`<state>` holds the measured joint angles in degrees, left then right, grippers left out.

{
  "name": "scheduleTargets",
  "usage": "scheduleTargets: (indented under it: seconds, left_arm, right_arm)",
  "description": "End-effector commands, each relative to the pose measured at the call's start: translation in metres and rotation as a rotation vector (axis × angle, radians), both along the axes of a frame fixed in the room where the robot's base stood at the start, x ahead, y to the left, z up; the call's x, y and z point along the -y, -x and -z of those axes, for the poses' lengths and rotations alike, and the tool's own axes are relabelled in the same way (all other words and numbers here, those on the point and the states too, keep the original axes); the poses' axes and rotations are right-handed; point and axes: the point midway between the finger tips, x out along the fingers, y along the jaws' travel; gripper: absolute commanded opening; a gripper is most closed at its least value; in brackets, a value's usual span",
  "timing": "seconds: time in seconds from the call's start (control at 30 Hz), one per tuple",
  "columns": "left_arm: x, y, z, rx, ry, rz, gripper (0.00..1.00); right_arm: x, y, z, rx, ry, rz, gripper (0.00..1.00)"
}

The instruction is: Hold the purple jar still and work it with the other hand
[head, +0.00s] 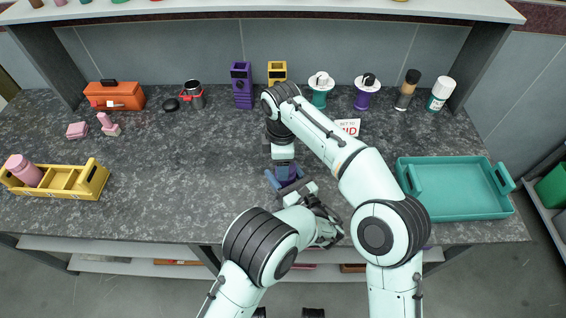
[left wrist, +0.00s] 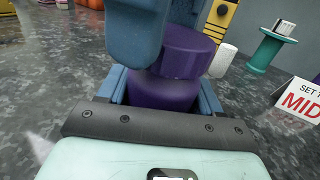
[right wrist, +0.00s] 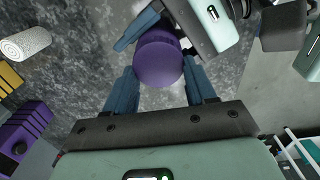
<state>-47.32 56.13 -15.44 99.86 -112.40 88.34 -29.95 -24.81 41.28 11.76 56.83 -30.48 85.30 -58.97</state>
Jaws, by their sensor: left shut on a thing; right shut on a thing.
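The purple jar (head: 289,171) stands near the middle of the counter, partly hidden by my grippers in the head view. In the left wrist view its dark body (left wrist: 160,92) is between the blue fingers of my left gripper (left wrist: 165,90), which is shut on it low down. Its lighter purple lid (left wrist: 188,50) is on top. My right gripper (right wrist: 160,88) comes from behind and above and is shut on the lid, whose round top (right wrist: 157,64) shows between its blue fingers. The jar looks upright.
A "MID" card (head: 348,127) stands behind my right arm. A teal tray (head: 455,208) is at right; a yellow caddy (head: 90,190) is at left. Spools, bottles and a purple block (head: 241,82) line the back. A white textured cylinder (right wrist: 25,43) lies nearby. Counter left of the jar is clear.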

Motion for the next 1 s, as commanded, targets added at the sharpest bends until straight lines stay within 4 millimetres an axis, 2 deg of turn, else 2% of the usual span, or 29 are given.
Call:
scheduleTargets:
  seconds: [0.7,0.87,1.0]
  left_arm:
    - [0.0,0.0,0.001,-0.001,0.0,0.0,0.0]
    - [0.0,0.0,0.001,-0.001,0.0,0.0,0.0]
    - [0.0,0.0,0.001,-0.001,0.0,0.0,0.0]
  right_arm:
    - [0.01,-0.01,-0.001,0.003,-0.002,1.726,0.27]
    - [0.013,-0.009,0.0,0.001,-0.002,2.018,0.27]
    - [0.012,-0.009,0.0,0.0,-0.001,2.016,0.27]
